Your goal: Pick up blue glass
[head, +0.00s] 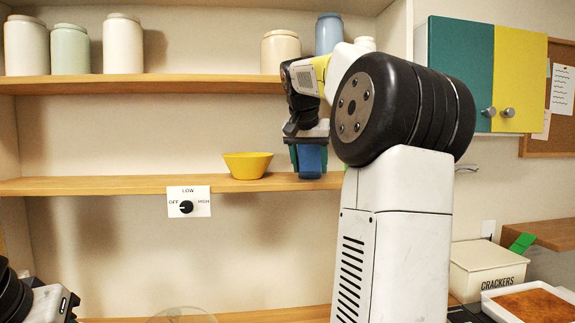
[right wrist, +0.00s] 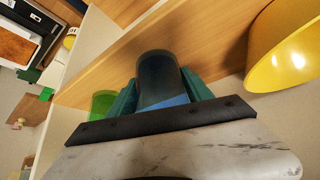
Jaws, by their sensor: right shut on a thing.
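The blue glass (head: 312,162) is at the front of the middle shelf, right of the yellow bowl. My right gripper (head: 309,158) comes down on it from above, with teal fingers on either side, and is shut on it. In the right wrist view the dark blue glass (right wrist: 158,82) sits between both fingers (right wrist: 160,92). Its base is close to shelf level; I cannot tell whether it touches the wood. Part of my left arm shows at the lower left, but its fingers are out of view.
The yellow bowl (head: 248,165) stands on the middle shelf (head: 110,185), close left of the gripper. A green translucent thing (right wrist: 103,103) is near the glass in the wrist view. Jars (head: 123,44) line the upper shelf above. A dial plate (head: 189,201) hangs below the shelf edge.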

